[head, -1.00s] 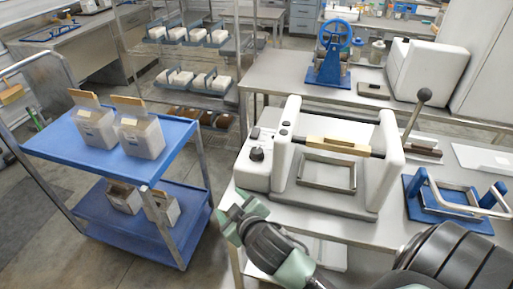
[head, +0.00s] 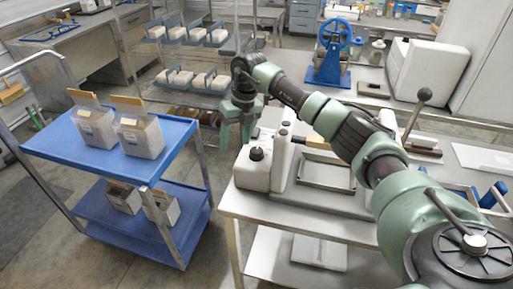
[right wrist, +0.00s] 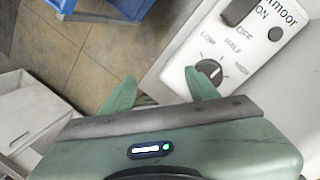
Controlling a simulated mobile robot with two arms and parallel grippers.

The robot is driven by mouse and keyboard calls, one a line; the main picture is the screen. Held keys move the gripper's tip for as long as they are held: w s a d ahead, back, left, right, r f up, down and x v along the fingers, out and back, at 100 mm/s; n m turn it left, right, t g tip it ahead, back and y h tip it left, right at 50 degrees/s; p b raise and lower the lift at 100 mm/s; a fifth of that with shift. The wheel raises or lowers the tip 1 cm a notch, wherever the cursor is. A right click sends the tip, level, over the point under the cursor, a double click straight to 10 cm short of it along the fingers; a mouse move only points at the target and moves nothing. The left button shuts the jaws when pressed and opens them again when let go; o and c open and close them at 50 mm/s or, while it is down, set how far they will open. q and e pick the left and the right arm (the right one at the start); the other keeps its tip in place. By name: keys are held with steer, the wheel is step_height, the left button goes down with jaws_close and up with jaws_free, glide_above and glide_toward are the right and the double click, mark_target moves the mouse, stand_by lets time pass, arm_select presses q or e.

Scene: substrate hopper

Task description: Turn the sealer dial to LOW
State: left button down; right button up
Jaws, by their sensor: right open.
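The sealer (head: 325,172) is a white machine on the steel bench, with a black dial (head: 257,153) on its left control box. In the right wrist view the dial (right wrist: 210,71) sits below the labels LOW, HALF and HIGH; I cannot tell surely which label its pointer meets. My right gripper (head: 236,138) hangs pointing down, just left of and above the control box. In the right wrist view its two green fingers (right wrist: 160,84) are spread and empty, and the dial lies just beyond the right finger, apart from it. My left gripper is not in view.
The black ON/OFF switch (right wrist: 238,11) sits near the dial. A blue cart (head: 60,149) with white boxes stands left of the bench. My right arm passes over the sealer and hides part of it. The floor between cart and bench is clear.

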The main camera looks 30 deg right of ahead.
mark_target(256, 149)
steer(key=shift+m+g+h, duration=0.5)
steer(key=shift+h, duration=0.4)
steer(key=d, duration=0.2)
steer(key=s+d+r, duration=0.1)
steer(key=d, duration=0.1)
steer(key=d+r, duration=0.1)
steer(key=shift+s+d+r, duration=0.1)
steer(key=shift+s+d, duration=0.25)
steer(key=shift+d, duration=0.05)
steer(key=shift+s+d, duration=0.2)
steer(key=shift+d, duration=0.1)
step_height(256, 149, down, 6)
steer(key=shift+w+a+f+p, duration=0.1)
steer(key=shift+f+p, duration=0.1)
steer(key=shift+p, duration=1)
steer(key=shift+f, duration=0.55)
steer(key=shift+c, duration=0.3)
jaws_close()
